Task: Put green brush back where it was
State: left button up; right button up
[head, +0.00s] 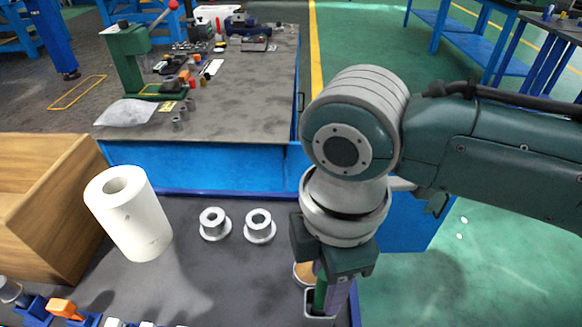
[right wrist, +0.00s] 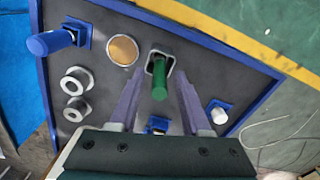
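The green brush (right wrist: 160,80) stands in a small square metal-rimmed holder (right wrist: 150,66) on the dark table in the right wrist view. In the head view its green part (head: 320,295) shows beneath my right gripper (head: 329,300), above the holder (head: 309,310). In the right wrist view my right gripper's (right wrist: 159,84) two purple fingers are spread on either side of the brush, with gaps to it. The brush's lower end is hidden inside the holder. My left gripper is in neither view.
A round tan-topped pot (right wrist: 122,50) stands beside the holder. A blue-handled tool (right wrist: 50,42) and a white-capped piece (right wrist: 218,115) sit on blue bases. Two flanged metal rings (head: 212,222), a white roll (head: 128,213) and a wooden box (head: 40,190) stand left. The table's blue edge is close.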

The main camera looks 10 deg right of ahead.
jog(key=shift+r, duration=0.3)
notch_tip(320, 180, up, 12)
jog(key=p, duration=0.3)
jog(key=s+a+f+m+t+y, duration=0.1)
jog(key=s+a+f+m+y, duration=0.25)
jog(key=s+m, duration=0.2)
jog(key=s+d+m+t+h, duration=0.2)
jog(key=s+d+m, duration=0.4)
jog(key=d+m, duration=0.4)
jog(key=d+h, duration=0.1)
jog(key=d, duration=0.1)
jog(key=shift+s+d+t, duration=0.3)
jog(key=shift+s+d, duration=0.05)
jog(key=shift+r, duration=0.15)
notch_tip(320, 180, up, 45)
jog(key=p, duration=4.5)
